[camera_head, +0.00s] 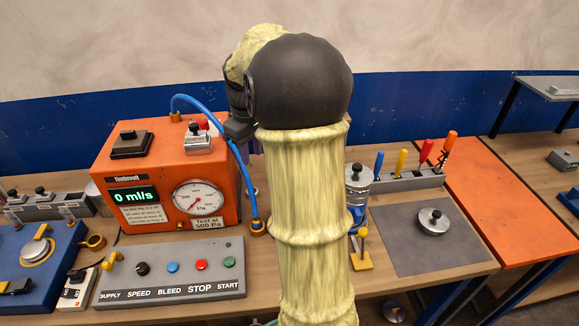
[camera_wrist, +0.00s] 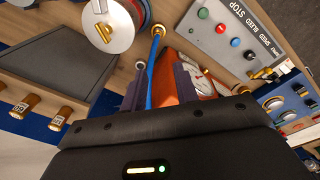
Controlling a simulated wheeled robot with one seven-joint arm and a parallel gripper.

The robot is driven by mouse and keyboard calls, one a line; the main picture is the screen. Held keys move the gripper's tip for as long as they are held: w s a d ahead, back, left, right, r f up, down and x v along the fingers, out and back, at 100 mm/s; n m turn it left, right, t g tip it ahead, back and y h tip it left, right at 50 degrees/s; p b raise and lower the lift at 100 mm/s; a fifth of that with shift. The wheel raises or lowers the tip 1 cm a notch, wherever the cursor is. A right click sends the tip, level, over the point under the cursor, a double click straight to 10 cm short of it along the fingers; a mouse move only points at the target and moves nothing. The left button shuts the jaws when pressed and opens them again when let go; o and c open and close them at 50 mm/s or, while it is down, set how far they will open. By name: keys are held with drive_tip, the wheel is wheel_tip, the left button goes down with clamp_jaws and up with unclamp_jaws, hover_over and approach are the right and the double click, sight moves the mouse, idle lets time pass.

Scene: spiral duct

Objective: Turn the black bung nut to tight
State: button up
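I cannot pick out the black bung nut with certainty. In the head view a silver disc (camera_head: 428,229) with a small dark-topped knob (camera_head: 436,214) lies on a grey mat at the right. A silver cylinder (camera_head: 357,190) with a dark knob stands just right of my arm, partly hidden by it. My gripper (camera_wrist: 160,78) shows in the wrist view with its two dark fingers apart. A blue hose (camera_wrist: 155,52) and part of the orange tester show between and beyond them. I see nothing gripped. In the head view my arm hides most of the gripper and the bench centre.
The orange tester (camera_head: 115,180) reads 0 ml/s and has a pressure dial (camera_head: 197,198). A button panel (camera_head: 172,272) stands before it. A rack of coloured-handled tools (camera_head: 405,180) stands behind the grey mat (camera_head: 400,250). An orange board (camera_head: 500,215) lies at the right.

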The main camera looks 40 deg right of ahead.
drive_tip(key=d+r+n, duration=0.1)
drive_tip(key=d+r, duration=0.5)
drive_tip(key=d, duration=0.5)
drive_tip(key=shift+s+d+g, duration=0.2)
drive_tip(key=shift+s+g, duration=0.1)
drive_tip(key=shift+s, duration=0.05)
wheel_tip(320, 180, down, 17)
drive_tip(key=p, duration=0.3)
drive_tip(key=shift+f, duration=0.15)
clamp_jaws()
